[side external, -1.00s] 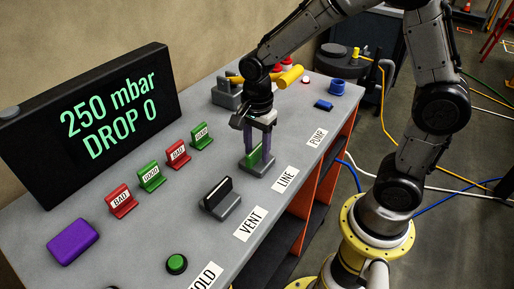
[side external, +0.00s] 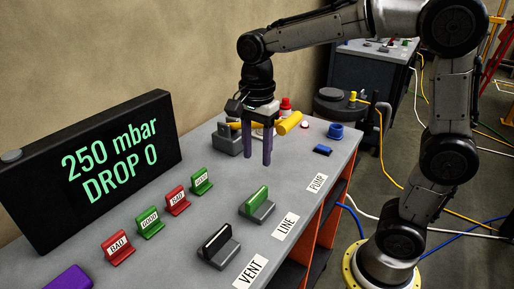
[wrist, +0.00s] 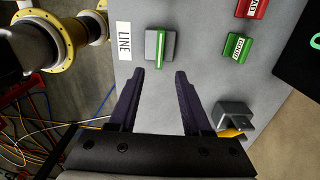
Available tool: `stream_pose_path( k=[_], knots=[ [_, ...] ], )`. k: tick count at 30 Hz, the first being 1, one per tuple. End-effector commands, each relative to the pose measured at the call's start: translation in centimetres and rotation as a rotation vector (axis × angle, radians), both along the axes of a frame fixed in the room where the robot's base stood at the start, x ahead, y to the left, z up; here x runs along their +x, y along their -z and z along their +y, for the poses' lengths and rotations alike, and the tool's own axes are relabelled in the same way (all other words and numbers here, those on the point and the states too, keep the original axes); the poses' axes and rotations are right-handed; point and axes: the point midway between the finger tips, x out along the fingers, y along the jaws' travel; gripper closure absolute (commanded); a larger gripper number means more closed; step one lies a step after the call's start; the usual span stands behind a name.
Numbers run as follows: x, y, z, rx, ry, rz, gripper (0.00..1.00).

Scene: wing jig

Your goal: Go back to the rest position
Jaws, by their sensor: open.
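My gripper (side external: 259,160) is open and empty, its two purple fingers pointing down above the grey bench (side external: 190,240). It is raised behind the green-topped switch (side external: 257,202) at the LINE label (side external: 286,226), apart from it. In the wrist view my gripper (wrist: 160,75) shows its fingers spread, with the green-topped switch (wrist: 160,48) beyond the tips and nothing between them.
A display (side external: 100,170) reads 250 mbar, DROP 0. Red and green BAD and GOOD tags (side external: 150,223) stand in front of it. A black-topped switch (side external: 217,246) sits at VENT. A grey block with a yellow handle (side external: 290,123) stands behind my gripper.

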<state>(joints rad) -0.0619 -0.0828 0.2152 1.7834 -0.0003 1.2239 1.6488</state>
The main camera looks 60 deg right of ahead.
Motion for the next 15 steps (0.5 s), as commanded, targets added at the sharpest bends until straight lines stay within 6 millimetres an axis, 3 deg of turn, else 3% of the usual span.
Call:
stream_pose_path(
  k=[15],
  knots=[
    [-0.2,-1.4,-0.2,0.002,0.005,-0.027,0.51]
  ],
)
